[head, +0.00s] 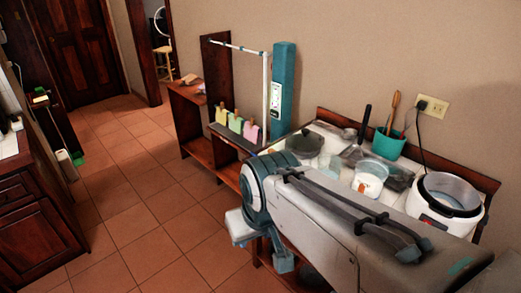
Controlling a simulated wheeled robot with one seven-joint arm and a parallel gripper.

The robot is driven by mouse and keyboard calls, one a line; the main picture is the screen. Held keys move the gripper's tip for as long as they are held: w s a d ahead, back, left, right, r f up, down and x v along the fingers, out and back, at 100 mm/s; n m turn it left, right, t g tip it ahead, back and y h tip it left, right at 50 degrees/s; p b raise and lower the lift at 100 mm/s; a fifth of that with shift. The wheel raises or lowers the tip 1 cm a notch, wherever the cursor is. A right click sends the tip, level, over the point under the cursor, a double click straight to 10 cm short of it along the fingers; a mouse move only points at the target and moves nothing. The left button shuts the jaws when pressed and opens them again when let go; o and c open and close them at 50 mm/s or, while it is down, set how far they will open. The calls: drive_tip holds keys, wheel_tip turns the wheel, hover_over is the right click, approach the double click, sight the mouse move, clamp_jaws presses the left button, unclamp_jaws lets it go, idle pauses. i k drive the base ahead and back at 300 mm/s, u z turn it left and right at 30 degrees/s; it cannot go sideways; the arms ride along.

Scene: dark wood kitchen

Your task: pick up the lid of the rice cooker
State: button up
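The rice cooker (414,207) is a white pot with a dark rim at the right end of the wooden counter. Its top is open and the pale inside shows. A dark grey rounded piece (304,143) lies on the left part of the counter. A round, pale, glassy piece (371,168) sits on a white container near the middle. I cannot tell which of these is the lid. My grey and teal arm reaches across the front of the counter, its wrist end low at the left. My gripper fingers do not show.
A teal pot (387,145) holding utensils stands at the back by the wall outlet (432,107), with a black cord running down. A tall teal box (283,88) stands at the counter's left end. Low wooden shelves (197,149) continue leftward. The tiled floor (140,200) is clear.

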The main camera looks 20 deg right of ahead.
sight(304, 139)
drive_tip(key=u, duration=0.4)
drive_tip(key=k, duration=0.6)
drive_tip(key=u, duration=0.4)
drive_tip(key=i, duration=1.35)
drive_tip(key=z, duration=1.15)
drive_tip(key=i, duration=0.95)
drive_tip(key=z, duration=1.35)
drive_tip(key=i, duration=0.3)
drive_tip(key=z, duration=0.25)
